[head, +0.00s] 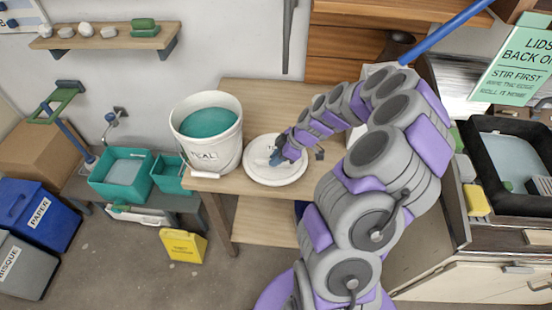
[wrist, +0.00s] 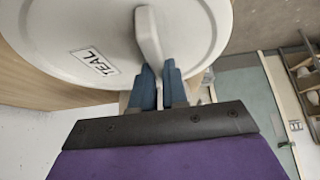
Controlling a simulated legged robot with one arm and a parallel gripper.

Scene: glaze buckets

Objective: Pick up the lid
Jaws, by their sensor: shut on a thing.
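The lid (head: 262,174) is a round white disc with an upright grip on top. In the head view it is at the wooden table, just right of the bucket. The wrist view shows the lid (wrist: 75,35) close up, with a TEAL label and a pale fin-like grip (wrist: 150,40). My gripper (wrist: 162,78) has its blue fingers shut on this grip; in the head view my gripper (head: 279,158) is over the lid's middle. I cannot tell whether the lid touches the table. The white bucket (head: 207,153) stands open, filled with teal glaze (head: 208,122).
The wooden table (head: 262,101) has bare room behind the lid. Teal bins (head: 122,174) stand on a low bench at left. A yellow floor sign (head: 183,246) stands below. A sink (head: 508,155) and a green sign (head: 518,62) are at right.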

